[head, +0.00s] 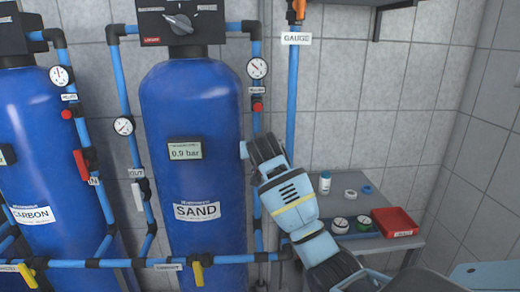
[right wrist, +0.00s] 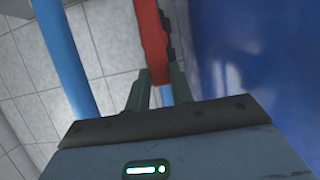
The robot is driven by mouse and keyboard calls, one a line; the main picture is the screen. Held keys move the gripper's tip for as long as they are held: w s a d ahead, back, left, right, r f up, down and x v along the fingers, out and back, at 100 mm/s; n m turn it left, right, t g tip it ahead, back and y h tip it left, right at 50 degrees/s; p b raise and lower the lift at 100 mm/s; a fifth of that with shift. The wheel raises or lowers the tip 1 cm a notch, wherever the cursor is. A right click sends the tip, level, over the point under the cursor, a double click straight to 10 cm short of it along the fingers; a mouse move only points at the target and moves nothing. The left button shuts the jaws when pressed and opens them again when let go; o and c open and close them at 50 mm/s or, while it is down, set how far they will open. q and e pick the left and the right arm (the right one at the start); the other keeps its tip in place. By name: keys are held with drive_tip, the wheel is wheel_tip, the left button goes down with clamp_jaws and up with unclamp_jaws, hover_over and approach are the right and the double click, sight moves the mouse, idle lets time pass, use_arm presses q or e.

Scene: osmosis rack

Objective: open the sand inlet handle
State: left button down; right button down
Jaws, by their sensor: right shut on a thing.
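The blue SAND tank (head: 192,110) stands upright in the middle of the head view, with a display reading 0.9 bar. My right gripper (head: 246,150) is at the tank's right side, by the vertical blue inlet pipe (head: 256,190). It hides the sand inlet handle in the head view. In the right wrist view, a long red handle (right wrist: 152,40) runs between the fingers of my right gripper (right wrist: 157,88), which is shut on it. The handle lies between a blue pipe (right wrist: 66,60) and the tank's blue wall (right wrist: 260,60). My left gripper is out of view.
The CARBON tank (head: 30,130) and its red IN handle (head: 82,163) are at left. A white OUT handle (head: 137,195) is left of the sand tank. A gauge (head: 257,68) sits above my right gripper.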

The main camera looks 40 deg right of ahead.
drive_tip(key=shift+f, duration=0.1)
idle(0.3)
drive_tip(key=c, duration=1.2)
unclamp_jaws()
drive_tip(key=v, duration=0.7)
drive_tip(key=shift+s+a, duration=0.25)
drive_tip(key=shift+s, duration=0.05)
